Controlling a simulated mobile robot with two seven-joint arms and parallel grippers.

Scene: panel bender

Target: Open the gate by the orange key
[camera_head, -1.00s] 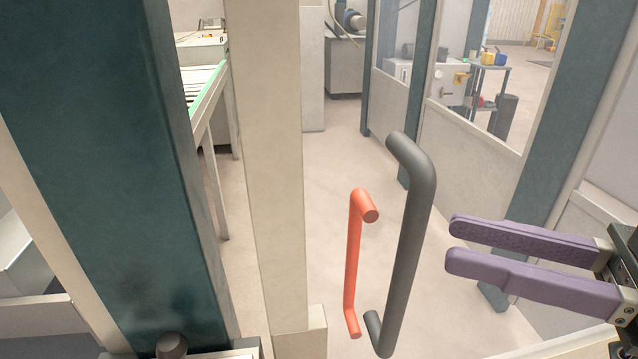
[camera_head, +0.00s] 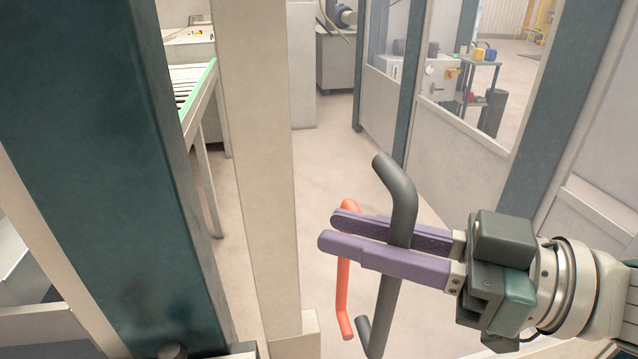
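My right gripper (camera_head: 328,231) reaches in from the right with two purple fingers. They straddle the long dark grey bar handle (camera_head: 392,185). The far finger passes behind the bar, the near finger in front. I cannot tell whether they press on it. A slimmer orange-red bar handle (camera_head: 343,285) is left of the grey one, and the fingertips partly cover its upper part. The gate panel that carries the handles cannot be made out. No orange object is clearly a key; a small yellow-orange piece (camera_head: 451,74) shows on a box in the background. My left gripper is not in view.
A dark teal post (camera_head: 110,190) and a cream post (camera_head: 255,150) stand at left. A windowed partition (camera_head: 465,165) with teal uprights runs along the right. A conveyor (camera_head: 192,90) is beyond the posts. Bare floor lies in the middle.

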